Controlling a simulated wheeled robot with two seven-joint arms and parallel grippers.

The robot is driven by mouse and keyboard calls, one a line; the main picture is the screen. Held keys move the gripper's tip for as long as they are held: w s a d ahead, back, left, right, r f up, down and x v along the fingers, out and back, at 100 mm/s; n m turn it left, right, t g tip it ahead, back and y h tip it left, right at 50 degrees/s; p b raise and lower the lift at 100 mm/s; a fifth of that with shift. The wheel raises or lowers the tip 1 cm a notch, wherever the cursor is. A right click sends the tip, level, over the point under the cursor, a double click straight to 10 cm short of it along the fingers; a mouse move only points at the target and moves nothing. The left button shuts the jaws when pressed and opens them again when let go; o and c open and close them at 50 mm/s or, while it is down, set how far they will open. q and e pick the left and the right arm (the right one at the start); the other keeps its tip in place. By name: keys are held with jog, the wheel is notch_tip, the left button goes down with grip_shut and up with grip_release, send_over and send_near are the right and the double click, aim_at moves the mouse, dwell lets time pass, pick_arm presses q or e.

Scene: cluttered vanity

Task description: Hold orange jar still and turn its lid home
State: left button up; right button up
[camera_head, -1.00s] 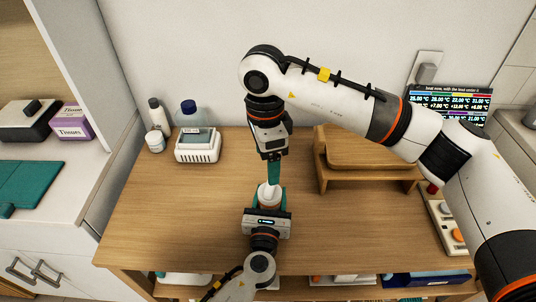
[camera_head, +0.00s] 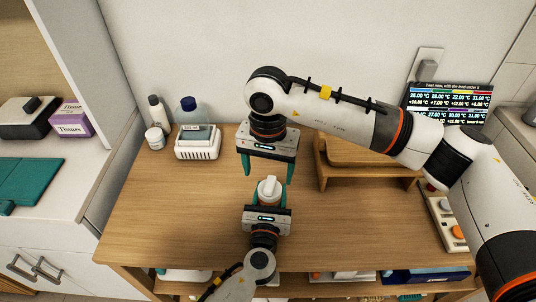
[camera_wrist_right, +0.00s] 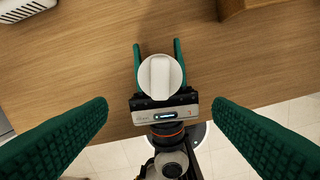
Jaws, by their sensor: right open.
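The orange jar (camera_head: 266,202) stands upright near the front middle of the table, its body mostly hidden. Its white lid (camera_head: 270,188) with a raised ridge sits on top; the right wrist view shows the lid (camera_wrist_right: 161,77) from above, ridge pointing away from the left gripper. Whether its thread is tight cannot be seen. My left gripper (camera_head: 269,192) reaches in from the front, its teal fingers closed around the jar's sides below the lid. My right gripper (camera_head: 268,172) is open and empty, pointing down above and behind the lid, a finger on either side, apart from it.
A wooden stand (camera_head: 365,180) is to the right behind the jar. A white device (camera_head: 197,143), a blue-capped bottle (camera_head: 188,110) and small white containers (camera_head: 155,138) stand at back left. A button panel (camera_head: 447,225) is at the right edge. The table around the jar is clear.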

aim_at(265, 187)
notch_tip(265, 187, down, 8)
jog(key=shift+r, duration=0.25)
jog(key=c, duration=1.1)
jog(key=m, duration=0.4)
jog(key=shift+w+a+m, duration=0.15)
jog(key=shift+a+m, duration=0.15)
jog(key=shift+c, duration=0.2)
jog(key=o, duration=1.7)
jog(key=shift+c, duration=0.2)
jog(key=shift+r, duration=0.1)
jog(key=shift+r, duration=3.45)
